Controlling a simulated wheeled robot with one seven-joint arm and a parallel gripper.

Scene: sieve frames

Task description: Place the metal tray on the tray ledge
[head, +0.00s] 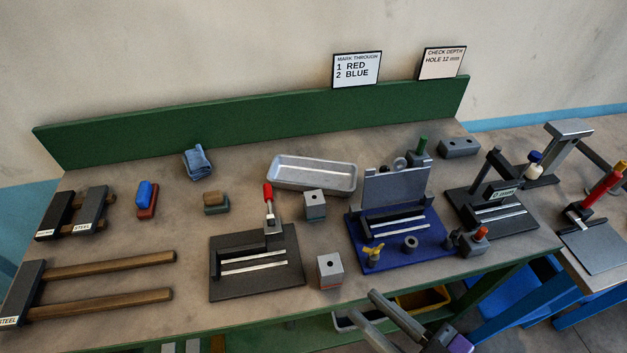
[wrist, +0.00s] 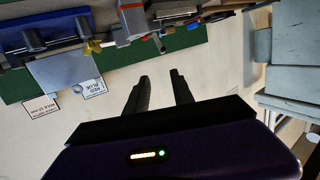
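The metal tray (head: 313,173) is a shallow, light grey, empty tray lying on the bench top in front of the green back board, near the middle of the head view. I cannot pick out the tray ledge with certainty. My gripper (wrist: 160,76) shows in the wrist view with two dark fingers apart and only pale wall between them. It is open and empty, away from the tray. Grey and purple parts of my arm show at the bottom of the head view, in front of the bench. The tray is not clearly visible in the wrist view.
Behind the tray stands the green board (head: 250,120). A grey block (head: 314,205) and a red-handled clamp fixture (head: 257,262) stand in front of it. A blue fixture (head: 400,240) with an upright plate is to its right. Wooden-handled tools (head: 100,300) lie at left.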

